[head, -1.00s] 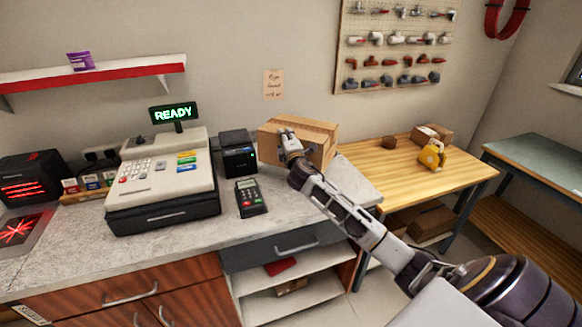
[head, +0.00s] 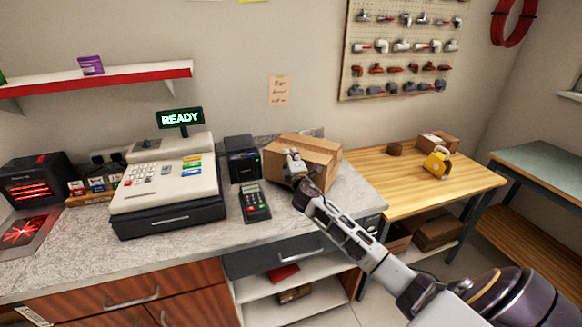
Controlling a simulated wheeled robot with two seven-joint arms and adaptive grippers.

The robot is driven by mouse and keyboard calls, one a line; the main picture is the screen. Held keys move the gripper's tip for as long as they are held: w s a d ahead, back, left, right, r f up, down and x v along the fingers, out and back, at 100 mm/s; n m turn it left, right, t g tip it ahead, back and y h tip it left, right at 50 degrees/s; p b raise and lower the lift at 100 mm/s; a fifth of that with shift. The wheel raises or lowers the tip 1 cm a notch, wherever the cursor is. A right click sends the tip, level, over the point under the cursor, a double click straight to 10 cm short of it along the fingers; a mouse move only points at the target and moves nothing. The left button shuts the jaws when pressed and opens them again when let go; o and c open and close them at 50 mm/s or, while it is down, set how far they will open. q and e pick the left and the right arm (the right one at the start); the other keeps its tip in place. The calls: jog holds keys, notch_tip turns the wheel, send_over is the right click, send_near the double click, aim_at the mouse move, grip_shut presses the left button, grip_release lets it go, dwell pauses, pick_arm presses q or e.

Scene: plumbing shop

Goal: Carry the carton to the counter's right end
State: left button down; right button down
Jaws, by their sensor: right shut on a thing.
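The carton (head: 318,150) is a brown cardboard box at the back of the grey counter (head: 345,205), near the counter's right end. My right gripper (head: 292,160) is at the carton's near side and is shut on it. The fingertips are partly hidden against the cardboard. I cannot tell whether the carton's underside touches the counter. My left gripper is not in view.
A black printer (head: 242,158) stands just left of the carton, with a card terminal (head: 255,202) in front of it. The cash register (head: 168,185) is further left. A wooden table (head: 400,190) with a yellow padlock-shaped item (head: 437,162) adjoins on the right. Counter right of the carton is clear.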

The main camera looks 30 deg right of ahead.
jog(key=shift+f, duration=1.55)
jog(key=c, duration=1)
grip_release()
jog(key=shift+f, duration=0.15)
jog(key=shift+s, duration=0.15)
jog(key=b+v, duration=0.1)
jog(key=v, duration=1)
jog(key=shift+s+b, duration=0.3)
jog(key=shift+s, duration=0.1)
jog(key=shift+a, duration=0.15)
